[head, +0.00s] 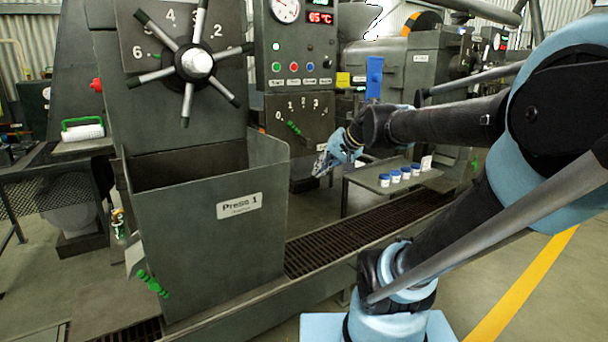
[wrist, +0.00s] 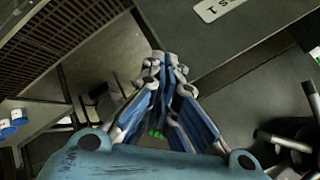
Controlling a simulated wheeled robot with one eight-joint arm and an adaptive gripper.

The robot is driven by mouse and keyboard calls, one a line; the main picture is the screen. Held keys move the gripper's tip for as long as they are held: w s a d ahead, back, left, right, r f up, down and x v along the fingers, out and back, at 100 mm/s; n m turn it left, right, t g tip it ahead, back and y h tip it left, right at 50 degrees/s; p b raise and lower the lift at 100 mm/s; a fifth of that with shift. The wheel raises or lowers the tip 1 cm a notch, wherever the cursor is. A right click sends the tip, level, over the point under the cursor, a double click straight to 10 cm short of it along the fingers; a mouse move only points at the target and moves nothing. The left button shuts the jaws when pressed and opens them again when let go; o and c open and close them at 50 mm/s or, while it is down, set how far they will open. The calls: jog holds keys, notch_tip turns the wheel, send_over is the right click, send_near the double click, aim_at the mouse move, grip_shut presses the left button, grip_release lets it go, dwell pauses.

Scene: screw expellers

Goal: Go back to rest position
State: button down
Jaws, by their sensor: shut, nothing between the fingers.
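My gripper (head: 322,164) is at the end of my arm, in the middle of the head view. It hangs in the air to the right of the Press 1 bin, in front of the machine with the small dial plate. In the wrist view my gripper (wrist: 165,75) has its blue fingers together at the tips, with nothing between them. A small green thing shows between the finger bases in the wrist view; I cannot tell what it is. My arm reaches in from the right.
The Press 1 bin (head: 225,240) stands left of my gripper, below a spoked handwheel (head: 195,63). A small table (head: 405,182) with several blue-lidded jars (head: 395,176) is to the right. A floor grate (head: 370,225) runs along the machines. Open floor lies at the right, by the yellow line (head: 520,285).

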jog(key=s+d+f+g+h, duration=0.2)
jog(key=s+d+f+h, duration=0.1)
jog(key=s+d+f, duration=0.4)
jog(key=s+d+f+n+g+h, duration=0.1)
jog(key=s+d+f+g+h, duration=0.1)
jog(key=s+d+f, duration=0.5)
jog(key=s+f+h, duration=0.1)
jog(key=s+f, duration=0.2)
jog(key=f, duration=0.1)
jog(key=shift+s+h, duration=0.2)
jog(key=shift+h, duration=0.1)
jog(key=shift+w+f, duration=0.1)
jog(key=shift+w+f, duration=0.15)
jog(key=shift+w, duration=0.2)
